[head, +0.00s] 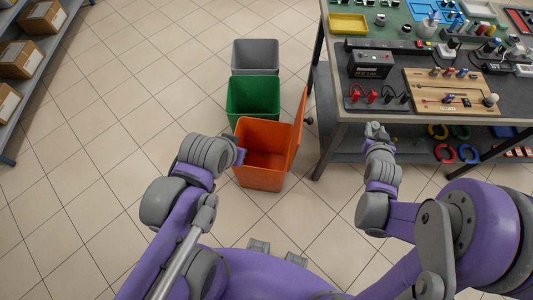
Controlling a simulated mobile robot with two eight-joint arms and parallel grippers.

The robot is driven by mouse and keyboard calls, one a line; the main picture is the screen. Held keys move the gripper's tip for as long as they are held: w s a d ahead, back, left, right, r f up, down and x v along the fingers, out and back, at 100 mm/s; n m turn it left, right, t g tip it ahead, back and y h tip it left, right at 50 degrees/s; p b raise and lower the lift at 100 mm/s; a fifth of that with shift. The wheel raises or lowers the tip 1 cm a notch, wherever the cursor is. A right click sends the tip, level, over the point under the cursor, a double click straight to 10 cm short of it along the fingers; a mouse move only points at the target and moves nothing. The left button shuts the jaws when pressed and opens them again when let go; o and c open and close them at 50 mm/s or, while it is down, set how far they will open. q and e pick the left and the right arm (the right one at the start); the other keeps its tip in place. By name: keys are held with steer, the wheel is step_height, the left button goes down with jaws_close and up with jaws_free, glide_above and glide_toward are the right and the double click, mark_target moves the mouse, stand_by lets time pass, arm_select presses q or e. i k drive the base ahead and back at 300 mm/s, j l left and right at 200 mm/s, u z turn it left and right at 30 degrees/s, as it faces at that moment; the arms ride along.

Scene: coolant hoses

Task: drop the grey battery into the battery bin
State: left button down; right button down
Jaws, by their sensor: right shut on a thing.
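Three bins stand in a row on the floor: a grey bin (255,47) at the back, a green bin (252,84) in the middle, and an orange bin (262,180) in front with its lid raised on the right. No label shows which is the battery bin. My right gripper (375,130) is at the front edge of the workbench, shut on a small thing. That thing is too small to make out; I cannot confirm it as the grey battery. My left arm's end (241,156) is over the orange bin's left rim; its fingers are not clear.
The workbench (420,108) on the right holds a black charger box (371,64), a wooden board (460,92), red and black clips and a yellow tray (348,24). Shelves with cardboard boxes (20,59) stand at left.

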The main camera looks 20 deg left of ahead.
mark_target(262, 159)
steer(key=k+j+z, duration=0.1)
steer(key=j, duration=1.95)
